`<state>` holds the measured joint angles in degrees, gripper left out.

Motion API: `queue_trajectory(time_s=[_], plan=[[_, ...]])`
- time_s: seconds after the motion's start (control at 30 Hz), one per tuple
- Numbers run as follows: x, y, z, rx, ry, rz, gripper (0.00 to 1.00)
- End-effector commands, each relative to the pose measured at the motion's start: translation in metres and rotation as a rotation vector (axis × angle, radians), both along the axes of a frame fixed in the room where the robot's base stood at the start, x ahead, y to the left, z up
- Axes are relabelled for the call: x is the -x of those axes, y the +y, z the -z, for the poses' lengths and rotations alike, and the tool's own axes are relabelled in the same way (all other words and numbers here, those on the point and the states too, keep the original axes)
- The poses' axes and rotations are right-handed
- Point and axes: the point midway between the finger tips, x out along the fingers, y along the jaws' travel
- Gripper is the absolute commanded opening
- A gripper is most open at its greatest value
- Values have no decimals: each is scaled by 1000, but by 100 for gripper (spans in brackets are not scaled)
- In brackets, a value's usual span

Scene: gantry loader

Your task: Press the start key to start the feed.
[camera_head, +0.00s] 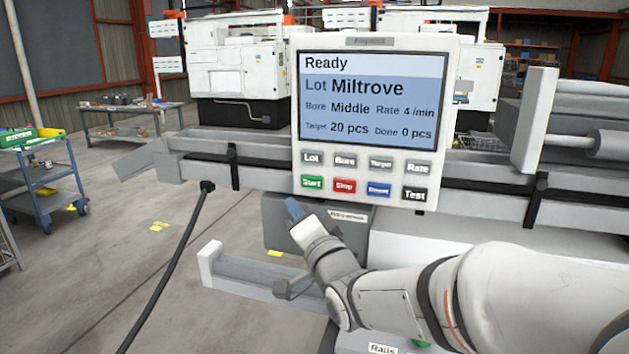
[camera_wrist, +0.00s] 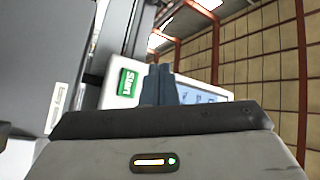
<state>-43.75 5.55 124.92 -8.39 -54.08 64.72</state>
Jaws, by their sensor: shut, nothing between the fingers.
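The green Start key (camera_head: 312,183) is at the left end of the lower key row on the white control panel (camera_head: 447,120). It also shows in the wrist view (camera_wrist: 127,82), just left of my fingertips. My gripper (camera_head: 294,207) is shut and empty, its blue fingertips pointing up just below and left of the Start key. In the wrist view my fingers (camera_wrist: 158,85) stand together in front of the panel. I cannot tell the exact gap to the key. The screen (camera_head: 373,100) reads Ready, Lot Miltrove, Bore Middle, Rate 4 /min, Target 20 pcs, Done 0 pcs.
The red Stop key (camera_head: 344,186) is right beside Start, then a blue key (camera_head: 379,189) and the black Test key (camera_head: 414,194). Lot, Bore, Target and Rate keys sit above. A grey box (camera_head: 284,235) is below the panel.

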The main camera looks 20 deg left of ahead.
Motion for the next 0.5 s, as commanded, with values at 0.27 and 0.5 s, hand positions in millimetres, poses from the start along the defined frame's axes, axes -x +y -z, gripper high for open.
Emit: queue_trajectory(time_s=[0.27,0.5], plan=[[-7,0,-2,2,0,3,0],[-38,3,-3,4,2,5,0]])
